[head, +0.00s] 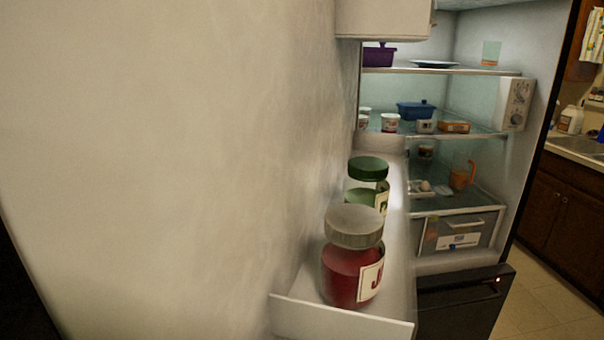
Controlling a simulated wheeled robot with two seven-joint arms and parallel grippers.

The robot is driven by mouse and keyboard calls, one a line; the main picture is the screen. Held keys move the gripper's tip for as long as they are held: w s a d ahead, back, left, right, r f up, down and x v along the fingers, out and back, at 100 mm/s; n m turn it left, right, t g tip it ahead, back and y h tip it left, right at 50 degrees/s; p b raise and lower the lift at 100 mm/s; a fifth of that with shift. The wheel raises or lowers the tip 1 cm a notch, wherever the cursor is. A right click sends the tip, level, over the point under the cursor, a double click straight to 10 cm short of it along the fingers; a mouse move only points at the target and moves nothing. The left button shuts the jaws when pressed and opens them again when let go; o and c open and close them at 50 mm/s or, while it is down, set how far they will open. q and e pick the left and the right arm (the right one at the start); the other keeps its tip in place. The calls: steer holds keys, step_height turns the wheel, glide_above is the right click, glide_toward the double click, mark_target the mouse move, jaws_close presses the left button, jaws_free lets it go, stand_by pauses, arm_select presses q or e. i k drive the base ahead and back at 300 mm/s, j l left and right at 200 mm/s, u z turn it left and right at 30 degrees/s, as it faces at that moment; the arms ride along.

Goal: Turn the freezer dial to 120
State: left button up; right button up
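The fridge stands open on the right side of the head view. A white control box (515,104) is fixed to the inner right wall beside the upper shelves. A small round dial (516,118) shows on its face, low down. It is too small to read the number it points to. Neither of my grippers is in view.
The open fridge door (160,150) fills the left and middle. Its shelf (345,322) holds a red jar (350,272) and a green-lidded jar (367,180). Fridge shelves (440,71) hold a purple pot (379,56), blue dish (415,110) and orange pitcher (462,177). Floor (545,300) shows right.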

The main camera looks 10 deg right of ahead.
mark_target(516, 119)
steer(key=l, duration=0.8)
steer(key=i+l, duration=0.15)
steer(key=l, duration=1.45)
steer(key=i+l, duration=0.15)
steer(key=l, duration=0.6)
steer(key=k+l+z, duration=0.05)
